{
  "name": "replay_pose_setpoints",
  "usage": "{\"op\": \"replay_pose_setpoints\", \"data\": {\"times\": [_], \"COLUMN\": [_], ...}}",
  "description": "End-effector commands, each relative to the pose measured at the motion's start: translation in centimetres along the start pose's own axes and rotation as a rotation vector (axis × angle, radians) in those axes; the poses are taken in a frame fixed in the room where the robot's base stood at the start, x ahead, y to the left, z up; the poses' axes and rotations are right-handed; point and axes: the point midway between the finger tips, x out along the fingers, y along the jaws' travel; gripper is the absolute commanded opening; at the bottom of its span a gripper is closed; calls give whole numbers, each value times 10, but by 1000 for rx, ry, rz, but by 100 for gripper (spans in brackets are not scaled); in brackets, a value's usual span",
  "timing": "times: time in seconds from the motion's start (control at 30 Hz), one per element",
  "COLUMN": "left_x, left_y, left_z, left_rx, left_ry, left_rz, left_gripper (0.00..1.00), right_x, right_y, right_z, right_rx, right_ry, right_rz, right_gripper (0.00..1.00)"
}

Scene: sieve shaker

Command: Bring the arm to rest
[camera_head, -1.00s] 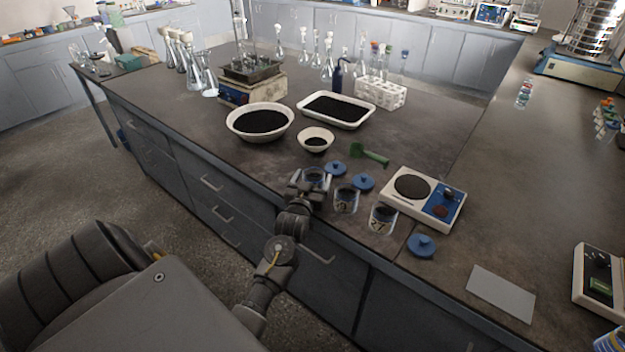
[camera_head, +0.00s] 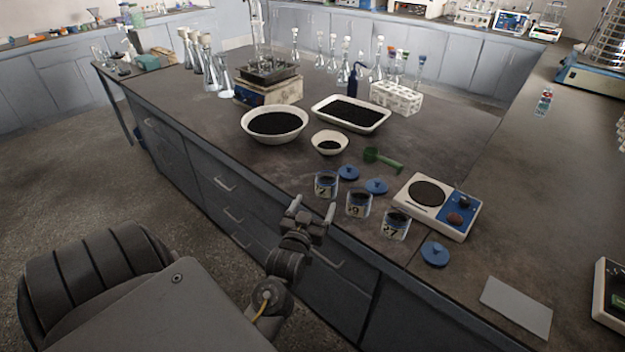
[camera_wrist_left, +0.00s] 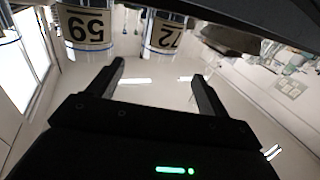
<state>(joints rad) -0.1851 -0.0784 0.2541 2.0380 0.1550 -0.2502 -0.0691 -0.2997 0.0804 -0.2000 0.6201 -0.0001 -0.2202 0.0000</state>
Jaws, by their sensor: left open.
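My left gripper (camera_head: 313,211) is open and empty just off the front edge of the bench. In the left wrist view its two fingers (camera_wrist_left: 160,75) are apart with nothing between them. A numbered glass jar (camera_head: 326,185) with dark contents stands nearest the gripper, apart from the fingers. Two more jars (camera_head: 358,203) (camera_head: 395,224) stand to its right in a row. In the left wrist view a jar marked 59 (camera_wrist_left: 84,30) and another label (camera_wrist_left: 165,35) show upside down beyond the fingers. My right gripper is not in view.
The bench holds a white bowl (camera_head: 274,138), a small bowl (camera_head: 329,153), a tray (camera_head: 377,118), a green scoop (camera_head: 382,160), blue lids (camera_head: 376,186) and a balance (camera_head: 460,230). A grey plate (camera_head: 516,307) lies at the right. Floor is open at the left.

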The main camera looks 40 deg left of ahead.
Motion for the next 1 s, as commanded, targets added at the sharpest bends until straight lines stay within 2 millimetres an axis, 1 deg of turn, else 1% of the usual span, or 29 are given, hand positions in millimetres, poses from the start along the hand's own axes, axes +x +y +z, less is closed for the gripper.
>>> {"op": "replay_pose_setpoints", "data": {"times": [0.03, 0.17, 0.77, 0.87, 0.97, 1.0], "left_x": [-4, -9, -11, -22, -49, -65], "left_y": [0, 0, 2, 12, 31, 38], "left_z": [1, 0, 2, 14, 38, 50], "left_rx": [0, 0, 3, 16, 51, 71], "left_ry": [0, 1, -15, -99, -271, -358], "left_rz": [0, 0, 9, 54, 143, 183], "left_gripper": [79, 79, 79, 79, 79, 79], "right_x": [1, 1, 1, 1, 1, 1], "right_y": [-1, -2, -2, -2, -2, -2], "right_z": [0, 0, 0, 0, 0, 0], "right_rx": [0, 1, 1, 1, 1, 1], "right_ry": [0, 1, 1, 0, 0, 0], "right_rz": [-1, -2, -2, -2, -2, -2], "right_gripper": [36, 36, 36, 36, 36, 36]}}
